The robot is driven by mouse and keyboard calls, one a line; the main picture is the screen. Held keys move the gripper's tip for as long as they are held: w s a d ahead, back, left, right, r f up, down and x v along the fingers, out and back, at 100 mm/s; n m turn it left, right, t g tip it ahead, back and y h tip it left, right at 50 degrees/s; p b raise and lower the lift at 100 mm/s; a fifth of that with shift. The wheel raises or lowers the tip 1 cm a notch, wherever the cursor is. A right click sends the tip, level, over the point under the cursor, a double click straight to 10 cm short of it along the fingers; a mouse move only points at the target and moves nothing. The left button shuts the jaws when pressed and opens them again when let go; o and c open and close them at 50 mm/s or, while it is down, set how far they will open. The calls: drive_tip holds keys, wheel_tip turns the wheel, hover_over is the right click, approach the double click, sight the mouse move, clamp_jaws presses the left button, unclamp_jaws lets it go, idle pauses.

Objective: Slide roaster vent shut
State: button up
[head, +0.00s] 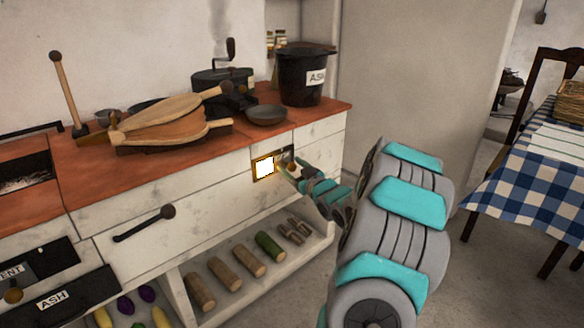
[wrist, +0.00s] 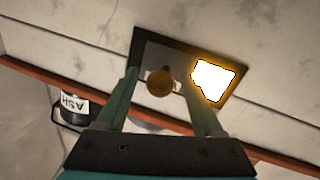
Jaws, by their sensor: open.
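The roaster vent is set in the pale counter front, with a dark frame (wrist: 236,58) and a bright glowing opening (head: 264,168). In the wrist view the glowing opening (wrist: 213,80) is on the right side of the frame. A grey slide plate (wrist: 164,56) covers the left side and carries a round brass knob (wrist: 160,83). My gripper (head: 290,168) is at the vent, its fingers open on either side of the knob. In the wrist view my gripper (wrist: 160,76) appears to have a gap on both sides of the knob; contact is unclear.
Above stand a black crank roaster (head: 208,78), a small dark pan (head: 266,115), an ASH bucket (head: 303,85) and bellows (head: 160,130). A low shelf (head: 230,312) of logs lies below. Another vent (head: 35,262) is at lower left. A checked table (head: 530,195) stands right.

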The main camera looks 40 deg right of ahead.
drive_tip(key=shift+c, duration=0.3)
clamp_jaws()
idle(1.0)
